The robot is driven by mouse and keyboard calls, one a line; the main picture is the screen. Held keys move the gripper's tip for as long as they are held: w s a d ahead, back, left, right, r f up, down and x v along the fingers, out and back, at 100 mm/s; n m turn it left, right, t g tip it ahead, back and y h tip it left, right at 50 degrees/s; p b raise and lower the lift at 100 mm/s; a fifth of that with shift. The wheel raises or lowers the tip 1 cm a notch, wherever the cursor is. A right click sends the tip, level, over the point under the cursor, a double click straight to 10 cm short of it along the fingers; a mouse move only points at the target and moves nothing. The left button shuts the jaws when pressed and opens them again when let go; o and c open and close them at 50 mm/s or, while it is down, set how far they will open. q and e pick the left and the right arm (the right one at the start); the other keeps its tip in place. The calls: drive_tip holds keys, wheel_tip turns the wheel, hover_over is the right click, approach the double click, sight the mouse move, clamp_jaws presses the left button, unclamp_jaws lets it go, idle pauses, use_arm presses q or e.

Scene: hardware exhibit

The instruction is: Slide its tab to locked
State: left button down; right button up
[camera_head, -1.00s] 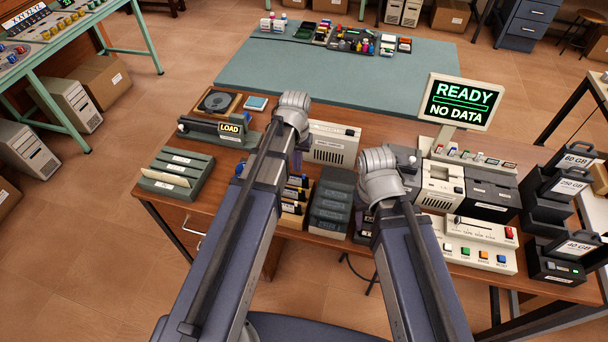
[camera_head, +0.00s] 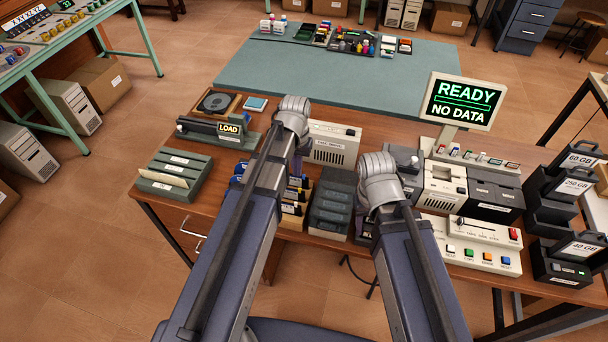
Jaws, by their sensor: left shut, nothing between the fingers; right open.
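My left gripper (camera_head: 292,112) is over the desk's middle, seen only from its wrist; it is shut, with nothing visible in it. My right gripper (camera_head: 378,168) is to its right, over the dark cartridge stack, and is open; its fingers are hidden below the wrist. The tab cannot be made out on any object. Candidate media are the disks or cartridges with blue and yellow edges (camera_head: 292,195), partly behind my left arm, and the dark cartridges (camera_head: 333,205) in a rack between my arms.
A sign reads READY, NO DATA (camera_head: 463,100). A LOAD device (camera_head: 228,128) and a green slotted rack (camera_head: 175,172) stand at left. A beige drive (camera_head: 334,145), a button console (camera_head: 480,240) and labelled GB units (camera_head: 572,190) crowd the desk. The green mat (camera_head: 300,80) has clear room.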

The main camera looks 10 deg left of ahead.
use_arm(q)
drive_tip(key=shift+d, duration=0.9)
idle(0.5)
drive_tip(key=shift+a, duration=0.25)
idle(0.4)
wheel_tip(320, 180, up, 7)
drive_tip(key=p, duration=0.7)
drive_tip(key=s+d+f+m+b, duration=0.1)
drive_tip(key=s+d, duration=0.2)
drive_tip(key=s, duration=0.1)
drive_tip(key=s+d+f+m+b, duration=0.1)
drive_tip(key=s+d, duration=0.2)
drive_tip(key=s, duration=0.2)
drive_tip(key=s+d+f+m+y+b, duration=0.1)
drive_tip(key=s+d, duration=0.2)
drive_tip(key=s, duration=0.2)
drive_tip(key=shift+s, duration=0.25)
